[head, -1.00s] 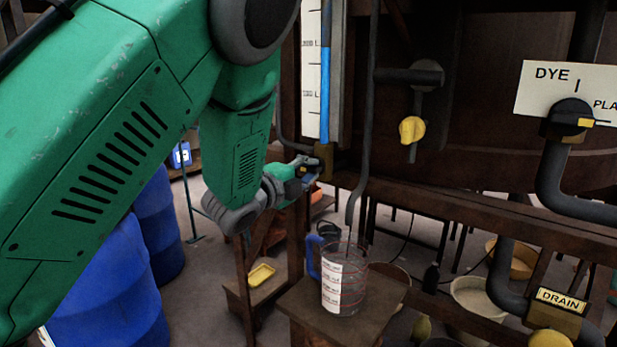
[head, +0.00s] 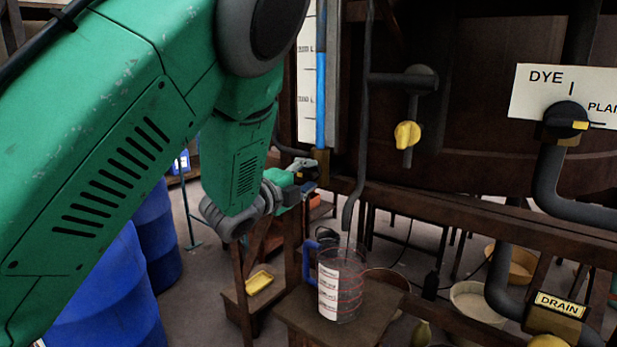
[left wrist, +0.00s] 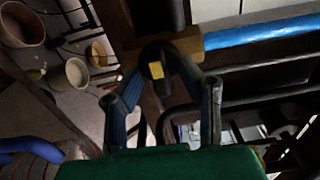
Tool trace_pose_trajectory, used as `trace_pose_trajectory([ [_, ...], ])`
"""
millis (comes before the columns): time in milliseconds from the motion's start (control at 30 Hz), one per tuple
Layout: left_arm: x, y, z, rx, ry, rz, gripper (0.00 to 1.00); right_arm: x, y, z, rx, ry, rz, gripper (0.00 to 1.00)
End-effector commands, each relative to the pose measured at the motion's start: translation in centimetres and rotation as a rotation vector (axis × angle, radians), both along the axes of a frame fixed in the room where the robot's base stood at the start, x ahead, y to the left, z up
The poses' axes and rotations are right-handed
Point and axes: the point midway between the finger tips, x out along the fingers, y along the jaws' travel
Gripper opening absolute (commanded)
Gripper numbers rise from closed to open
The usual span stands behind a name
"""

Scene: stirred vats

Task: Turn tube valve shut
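The tube valve has a black knob with a yellow mark (left wrist: 157,70) on a brass block, at the lower end of the sight tube with blue liquid (head: 322,95). The brass block (head: 320,158) also shows in the head view, just right of my left gripper (head: 306,176). In the left wrist view my left gripper (left wrist: 168,92) is open. Its two fingers are spread to either side of the knob, which appears beyond and between the tips. I cannot tell whether either finger touches it. My right gripper is not in view.
A clear jug with a blue handle (head: 342,290) stands on a wooden stand below. A yellow-handled valve (head: 407,134), the DYE valve (head: 566,121) and a DRAIN pipe label (head: 560,304) lie to the right. Blue barrels (head: 95,290) stand at left.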

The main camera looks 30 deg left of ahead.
Motion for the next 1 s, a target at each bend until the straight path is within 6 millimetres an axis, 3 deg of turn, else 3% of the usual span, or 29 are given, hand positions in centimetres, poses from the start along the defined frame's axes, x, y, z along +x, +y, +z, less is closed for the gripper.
trace_pose_trajectory([
  [267, -1.1, 0.2, 0.0, 0.0, 0.0, 0.002, 0.34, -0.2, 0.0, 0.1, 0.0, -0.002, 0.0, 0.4],
  [700, -9.7, 0.7, -0.1, -0.001, 0.003, 0.001, 0.34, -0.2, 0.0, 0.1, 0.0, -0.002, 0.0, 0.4],
  [1000, -11.8, 0.9, -0.1, 0.0, 0.001, -0.001, 0.34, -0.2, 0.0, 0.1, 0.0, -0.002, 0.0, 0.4],
])
